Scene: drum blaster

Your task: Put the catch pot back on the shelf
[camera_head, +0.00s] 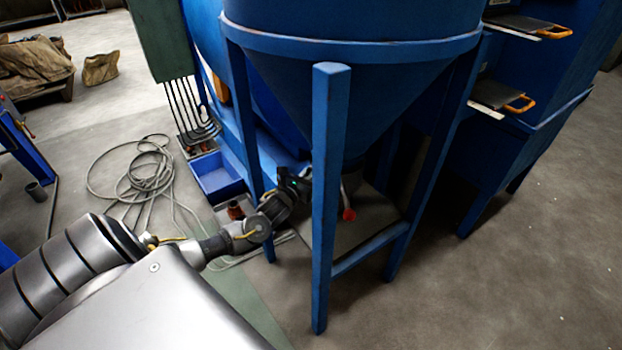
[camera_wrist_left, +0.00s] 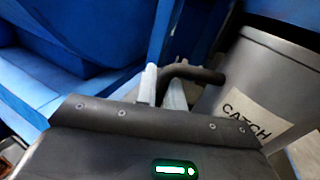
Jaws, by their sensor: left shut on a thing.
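The catch pot (camera_wrist_left: 225,85) is a grey metal vessel with a pale label reading CATCH, at the right of the left wrist view. A dark bent handle (camera_wrist_left: 205,75) sticks out from its side. My left gripper (camera_wrist_left: 162,88) is shut on this handle, with its two pale fingers at the handle's end. In the head view my left gripper (camera_head: 300,180) is under the blue hopper, partly behind its front leg. I cannot clearly make out the pot there. A flat grey surface (camera_head: 365,222), possibly the shelf, lies between the hopper legs. My right gripper is not in view.
The hopper's front leg (camera_head: 328,200) and low crossbar (camera_head: 368,250) stand close to my left gripper. A blue bin (camera_head: 216,178) and coiled hose (camera_head: 140,175) lie left. Floor at the right is clear.

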